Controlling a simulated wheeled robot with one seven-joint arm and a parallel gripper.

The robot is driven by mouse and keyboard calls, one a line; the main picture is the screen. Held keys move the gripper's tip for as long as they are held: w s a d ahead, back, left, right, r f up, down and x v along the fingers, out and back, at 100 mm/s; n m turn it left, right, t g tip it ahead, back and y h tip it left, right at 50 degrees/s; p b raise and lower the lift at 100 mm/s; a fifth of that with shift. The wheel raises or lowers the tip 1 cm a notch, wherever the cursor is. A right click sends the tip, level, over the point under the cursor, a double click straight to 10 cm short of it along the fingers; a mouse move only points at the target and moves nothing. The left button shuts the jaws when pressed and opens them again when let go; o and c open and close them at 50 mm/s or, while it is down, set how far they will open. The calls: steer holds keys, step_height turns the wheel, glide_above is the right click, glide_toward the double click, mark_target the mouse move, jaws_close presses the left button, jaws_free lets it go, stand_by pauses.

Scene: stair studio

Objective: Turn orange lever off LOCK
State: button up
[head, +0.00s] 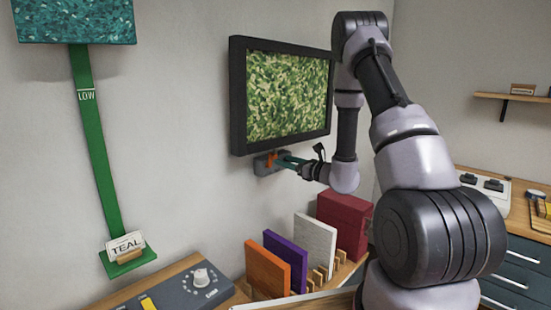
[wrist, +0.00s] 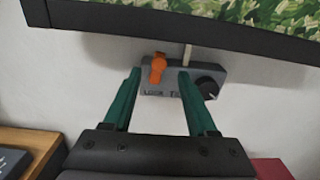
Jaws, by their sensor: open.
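The orange lever (wrist: 158,67) sits on the left part of a grey wall box (wrist: 170,84) under a framed green screen. In the wrist view it is nearly upright, tilted slightly, above the printed word LOCK at the box's lower left. A second printed label beside it is partly hidden. In the head view the lever (head: 271,159) is small and partly covered. My gripper (wrist: 158,75) is open, with its two green fingers on either side of the lever in the picture. I cannot tell whether a finger touches it. The gripper (head: 285,160) reaches the box from the right in the head view.
A black knob (wrist: 210,88) is on the box's right side, close to the right finger. The black-framed screen (head: 238,100) overhangs the box. Below are an orange panel (head: 267,268), purple panel (head: 287,258), white panel (head: 315,245) and red box (head: 345,220).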

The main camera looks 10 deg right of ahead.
mark_target(276, 157)
steer(key=x, duration=0.6)
steer(key=shift+a, duration=0.1)
